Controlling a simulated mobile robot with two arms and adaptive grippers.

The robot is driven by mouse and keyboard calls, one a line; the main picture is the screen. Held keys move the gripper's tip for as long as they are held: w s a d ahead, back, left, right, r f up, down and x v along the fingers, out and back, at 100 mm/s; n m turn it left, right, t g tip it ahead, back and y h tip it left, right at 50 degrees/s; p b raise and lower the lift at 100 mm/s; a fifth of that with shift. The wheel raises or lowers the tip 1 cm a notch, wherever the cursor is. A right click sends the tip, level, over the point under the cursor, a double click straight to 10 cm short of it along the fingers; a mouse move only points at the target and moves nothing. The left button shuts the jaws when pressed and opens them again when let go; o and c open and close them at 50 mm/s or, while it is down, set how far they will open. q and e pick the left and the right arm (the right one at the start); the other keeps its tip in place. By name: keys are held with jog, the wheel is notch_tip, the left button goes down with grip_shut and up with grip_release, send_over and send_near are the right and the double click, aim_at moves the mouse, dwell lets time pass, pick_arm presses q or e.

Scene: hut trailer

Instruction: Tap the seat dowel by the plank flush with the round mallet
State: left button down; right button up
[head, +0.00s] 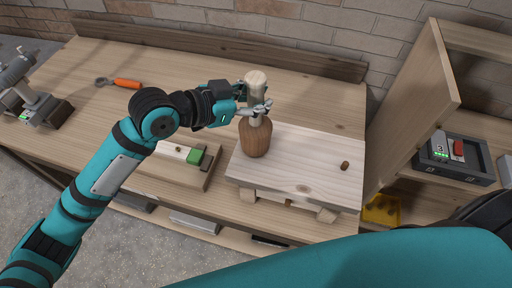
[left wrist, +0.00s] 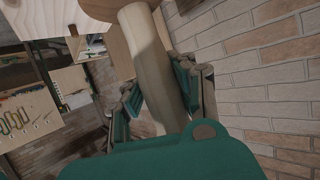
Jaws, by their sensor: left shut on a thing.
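The round mallet has a dark brown head (head: 256,141) and a pale handle (head: 256,84). My left gripper (head: 255,109) is shut around the handle, which stands about upright with the head down over the left part of the seat (head: 300,184). I cannot tell whether the head touches the seat. The seat is a pale wooden slab raised on supports. A small brown dowel (head: 345,166) stands up a little from its right side, apart from the mallet. In the left wrist view the handle (left wrist: 150,65) runs between my fingers. My right gripper is not in view.
A long dark board (head: 210,45) lies along the bench's back. A tall wooden panel (head: 415,105) stands to the right.

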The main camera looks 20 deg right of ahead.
pick_arm(q)
jog(key=shift+a+r, duration=0.25)
jog(key=shift+r, duration=0.2)
jog(key=a+r+p, duration=0.4)
jog(key=a+r, duration=0.1)
jog(key=a, duration=0.2)
